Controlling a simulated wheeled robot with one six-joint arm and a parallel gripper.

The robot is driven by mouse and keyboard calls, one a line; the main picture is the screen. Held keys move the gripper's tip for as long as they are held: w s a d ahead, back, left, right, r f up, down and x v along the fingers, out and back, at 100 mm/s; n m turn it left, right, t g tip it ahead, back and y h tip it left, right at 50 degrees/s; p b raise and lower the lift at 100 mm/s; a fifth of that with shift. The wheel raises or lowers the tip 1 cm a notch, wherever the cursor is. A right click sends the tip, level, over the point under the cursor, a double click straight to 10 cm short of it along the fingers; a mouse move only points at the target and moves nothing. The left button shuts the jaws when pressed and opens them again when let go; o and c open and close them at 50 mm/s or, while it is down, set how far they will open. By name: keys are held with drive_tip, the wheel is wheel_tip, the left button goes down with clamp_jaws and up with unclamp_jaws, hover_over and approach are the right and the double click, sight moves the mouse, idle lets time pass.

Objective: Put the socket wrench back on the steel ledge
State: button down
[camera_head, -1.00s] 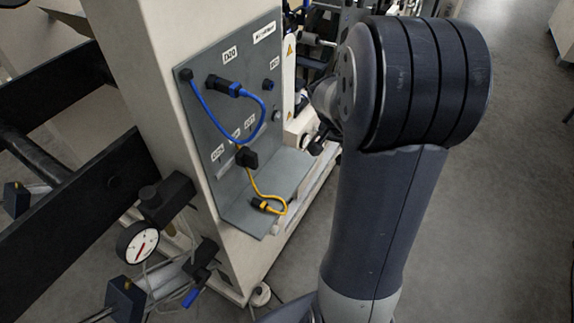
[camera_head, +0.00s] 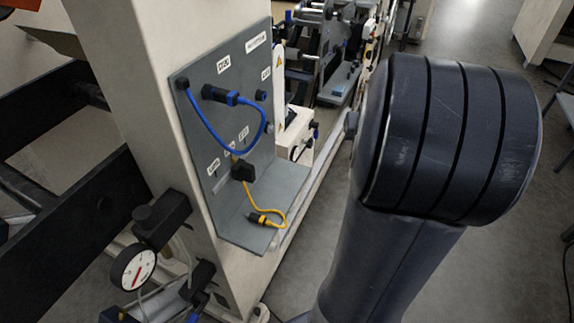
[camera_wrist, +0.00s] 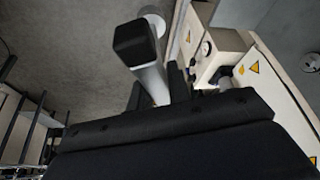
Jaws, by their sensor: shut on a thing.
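The socket wrench (camera_wrist: 153,82) shows in the wrist view as a pale grey shaft with a black blocky end and a pale round part behind it. My gripper (camera_wrist: 160,88) is shut on its shaft, between two dark fingers partly hidden by the black gripper body. In the head view my arm hides gripper and wrench. A grey metal ledge (camera_head: 292,190) juts from the foot of an upright panel on the cream column, left of my arm. I cannot tell whether this is the task's steel ledge. The wrench is not seen touching any ledge.
The panel (camera_head: 205,135) carries a blue cable (camera_head: 207,130) and a yellow cable (camera_head: 283,220), whose black plug lies on the ledge. A gauge (camera_head: 133,268) and dark bars stand at left. Cream housings with warning labels (camera_wrist: 254,68) are at right in the wrist view.

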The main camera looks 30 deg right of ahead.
drive_tip(key=w+a+p, duration=0.2)
drive_tip(key=w+a, duration=1)
drive_tip(key=w, duration=0.3)
wheel_tip(320, 180, down, 7)
drive_tip(key=shift+w, duration=0.15)
drive_tip(key=c, duration=1.3)
unclamp_jaws()
drive_tip(key=v, duration=1.2)
